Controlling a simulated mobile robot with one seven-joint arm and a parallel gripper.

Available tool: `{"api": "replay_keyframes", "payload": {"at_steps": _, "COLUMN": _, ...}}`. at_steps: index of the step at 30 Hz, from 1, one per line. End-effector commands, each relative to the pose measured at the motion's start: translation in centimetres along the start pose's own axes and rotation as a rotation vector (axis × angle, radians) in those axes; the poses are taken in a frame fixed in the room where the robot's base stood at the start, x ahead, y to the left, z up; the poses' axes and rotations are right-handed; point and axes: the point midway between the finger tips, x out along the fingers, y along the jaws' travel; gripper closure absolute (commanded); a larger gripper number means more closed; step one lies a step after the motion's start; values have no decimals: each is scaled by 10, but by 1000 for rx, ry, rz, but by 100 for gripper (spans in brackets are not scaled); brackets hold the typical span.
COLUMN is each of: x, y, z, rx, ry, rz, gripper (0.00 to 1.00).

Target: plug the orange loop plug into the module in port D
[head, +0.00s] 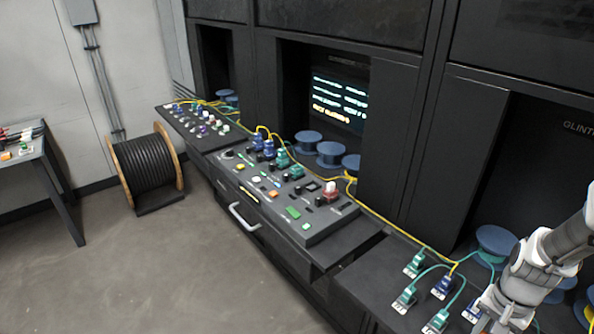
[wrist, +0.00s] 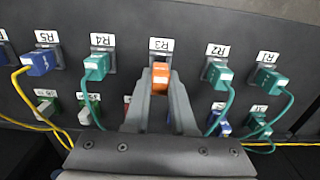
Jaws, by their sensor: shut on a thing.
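In the wrist view my gripper (wrist: 160,90) is shut on the orange loop plug (wrist: 160,76). The plug sits between the two grey fingertips, directly below the label R3 (wrist: 161,45) and in line with the dark socket there. I cannot tell whether the plug is seated in that socket or just at its mouth. No label reading D is legible in either view. In the head view my arm reaches in at the lower right; the orange plug is hidden there.
Teal plugs with cables stand at R4 (wrist: 96,66), R2 (wrist: 218,74) and R1 (wrist: 268,76), close beside my gripper. A blue plug (wrist: 40,64) is at R5. Several plugs and yellow cables lie below. A control console (head: 290,205) and cable drum (head: 147,165) stand further left.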

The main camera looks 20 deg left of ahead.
Motion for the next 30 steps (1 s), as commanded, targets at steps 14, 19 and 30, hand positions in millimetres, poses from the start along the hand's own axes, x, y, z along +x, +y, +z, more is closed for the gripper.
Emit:
{"api": "replay_keyframes", "payload": {"at_steps": 14, "x": -21, "y": 0, "z": 0, "rx": -1, "ry": 1, "rz": 0, "gripper": 100}}
{"api": "replay_keyframes", "payload": {"at_steps": 19, "x": -28, "y": 0, "z": 0, "rx": -1, "ry": 1, "rz": 0, "gripper": 100}}
{"api": "replay_keyframes", "payload": {"at_steps": 30, "x": -37, "y": 0, "z": 0, "rx": 0, "ry": 0, "rz": 0, "gripper": 100}}
